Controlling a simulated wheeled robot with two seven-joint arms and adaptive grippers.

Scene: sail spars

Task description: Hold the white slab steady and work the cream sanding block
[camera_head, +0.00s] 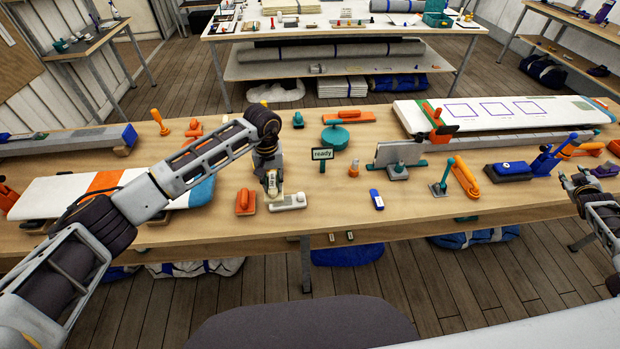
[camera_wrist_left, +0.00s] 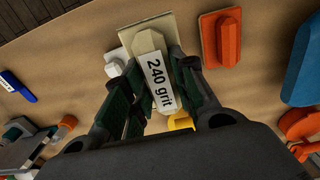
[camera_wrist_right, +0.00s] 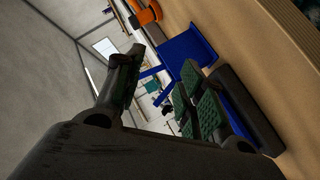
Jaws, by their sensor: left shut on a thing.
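The cream sanding block (camera_wrist_left: 148,42), labelled "240 grit", is in my left gripper (camera_wrist_left: 152,95); its fingers are shut on both sides of the handle. In the head view my left gripper (camera_head: 270,182) is low over the middle of the bench, with the block (camera_head: 272,188) partly hidden beneath it. Whether the block touches the bench is unclear. A white slab (camera_head: 58,192) with orange and blue bands lies at the left, partly behind my left arm. Another white slab (camera_head: 500,112) with blue outlined squares lies at the back right. My right gripper (camera_head: 578,185) is open and empty at the right; its spread fingers show in the right wrist view (camera_wrist_right: 165,90).
A white block (camera_head: 290,202) and an orange sanding block (camera_head: 246,201) flank the held block. A "ready" sign (camera_head: 322,155) stands behind. A blue-topped block (camera_head: 509,171) and a blue clamp (camera_head: 548,160) are near my right gripper.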

